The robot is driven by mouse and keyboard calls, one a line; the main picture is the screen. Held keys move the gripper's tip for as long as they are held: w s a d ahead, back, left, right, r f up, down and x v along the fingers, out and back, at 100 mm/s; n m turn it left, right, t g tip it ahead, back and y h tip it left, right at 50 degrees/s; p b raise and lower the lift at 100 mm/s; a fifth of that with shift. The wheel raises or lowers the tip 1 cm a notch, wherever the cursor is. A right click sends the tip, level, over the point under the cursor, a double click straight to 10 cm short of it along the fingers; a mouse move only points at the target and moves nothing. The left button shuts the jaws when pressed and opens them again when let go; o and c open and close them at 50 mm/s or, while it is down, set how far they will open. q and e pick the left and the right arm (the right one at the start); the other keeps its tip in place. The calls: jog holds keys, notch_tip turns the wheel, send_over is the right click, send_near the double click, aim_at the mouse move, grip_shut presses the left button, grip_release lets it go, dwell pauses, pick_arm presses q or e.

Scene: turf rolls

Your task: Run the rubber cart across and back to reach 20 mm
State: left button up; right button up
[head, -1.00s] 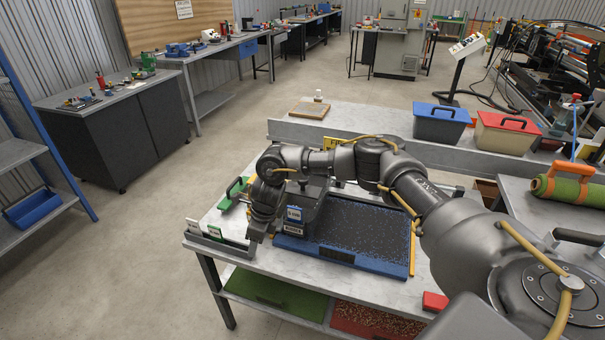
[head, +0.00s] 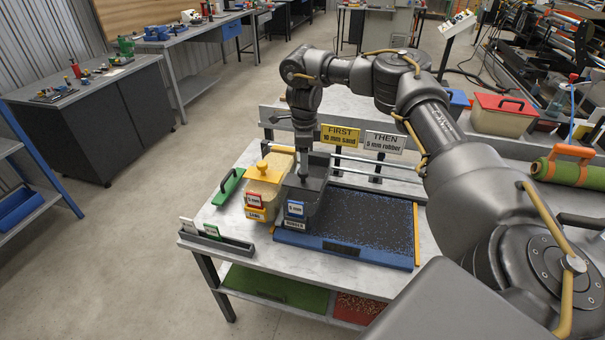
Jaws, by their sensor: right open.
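The dark grey rubber cart (head: 305,194) stands at the left end of the blue-framed tray (head: 388,257). It has a blue 5 mm tag and a RUBBER label. Black speckled infill (head: 365,217) covers the tray to its right. My right gripper (head: 304,158) points down over the rubber cart, open; whether it touches the cart's top cannot be told. The sand cart (head: 263,190), with a yellow handle, a red tag and a SAND label, stands just left of the rubber cart. My left gripper is not in view.
Behind the tray stand a yellow sign (head: 340,135), "FIRST 10 mm sand", and a white sign (head: 384,142), "THEN 5 mm rubber". A green-handled tool (head: 229,187) lies left of the carts. Small tag holders (head: 212,234) stand at the front left. A turf roll (head: 570,173) is at right.

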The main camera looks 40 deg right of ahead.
aim_at(307, 184)
notch_tip(307, 184, down, 5)
jog(key=shift+w+a+f+p, duration=0.1)
jog(key=shift+a+f+p, duration=0.1)
jog(key=shift+p, duration=0.5)
jog(key=shift+f, duration=0.55)
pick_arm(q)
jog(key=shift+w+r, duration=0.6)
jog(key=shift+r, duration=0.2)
pick_arm(e)
jog(key=shift+d, duration=0.1)
grip_shut()
